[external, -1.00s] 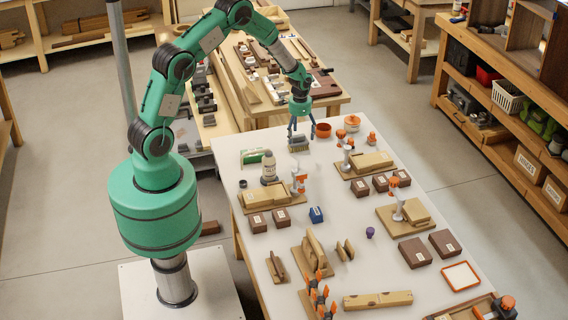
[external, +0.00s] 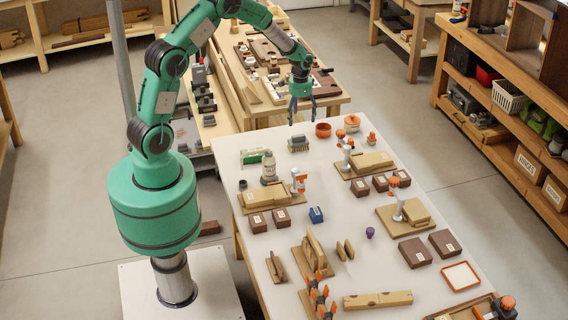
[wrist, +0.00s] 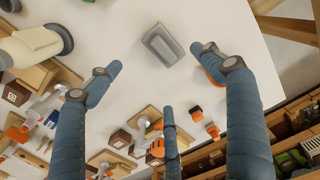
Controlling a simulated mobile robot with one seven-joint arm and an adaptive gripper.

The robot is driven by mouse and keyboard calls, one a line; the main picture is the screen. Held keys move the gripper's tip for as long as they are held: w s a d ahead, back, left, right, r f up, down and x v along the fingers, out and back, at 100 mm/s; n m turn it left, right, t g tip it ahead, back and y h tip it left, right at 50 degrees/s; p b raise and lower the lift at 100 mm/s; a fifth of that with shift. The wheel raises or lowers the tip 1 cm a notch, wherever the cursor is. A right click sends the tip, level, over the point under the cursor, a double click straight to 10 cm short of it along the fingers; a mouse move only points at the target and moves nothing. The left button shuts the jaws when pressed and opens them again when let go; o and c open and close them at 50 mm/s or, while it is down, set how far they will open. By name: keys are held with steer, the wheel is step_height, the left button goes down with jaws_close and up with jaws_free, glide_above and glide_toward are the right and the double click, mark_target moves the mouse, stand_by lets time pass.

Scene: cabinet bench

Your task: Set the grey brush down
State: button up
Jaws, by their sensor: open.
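The grey brush (external: 298,143) rests on the white table (external: 330,198) near its far end, beside a green-and-white box. In the wrist view the grey brush (wrist: 163,45) lies on the white surface, beyond and between the spread fingers. My gripper (external: 300,121) is above the brush, open and empty, with a clear gap between the fingertips and the brush. In the wrist view my gripper's (wrist: 155,80) blue-grey fingers are spread apart and touch nothing.
An orange bowl (external: 323,130) stands right of the brush. A green-and-white box (external: 256,156) and a pale bottle (external: 268,166) stand to its left. Clamps, wooden blocks and brown boxes (external: 415,252) cover much of the table. Bare table surrounds the brush closely.

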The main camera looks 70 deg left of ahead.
steer(key=shift+r, duration=0.1)
stand_by(0.6)
steer(key=s+d+r+t, duration=0.1)
steer(key=s+d+r, duration=0.4)
steer(key=r, duration=0.4)
steer(key=s+d+r+t, duration=0.1)
steer(key=s+d+r, duration=0.1)
steer(key=d+r, duration=0.6)
steer(key=s+d+r+t, duration=0.1)
steer(key=s+d+r, duration=0.3)
steer(key=r, duration=0.7)
steer(key=s+d+r+t, duration=0.1)
steer(key=s+d+r, duration=0.2)
steer(key=s, duration=0.5)
steer(key=s+d+r, duration=0.3)
steer(key=s+d, duration=0.2)
steer(key=s, duration=0.3)
steer(key=s+d+r+t, duration=0.1)
steer(key=s+d+r, duration=0.1)
steer(key=s, duration=0.6)
steer(key=shift+s+d+r+t, duration=0.15)
steer(key=shift+d+r+t, duration=0.2)
steer(key=shift+d, duration=0.55)
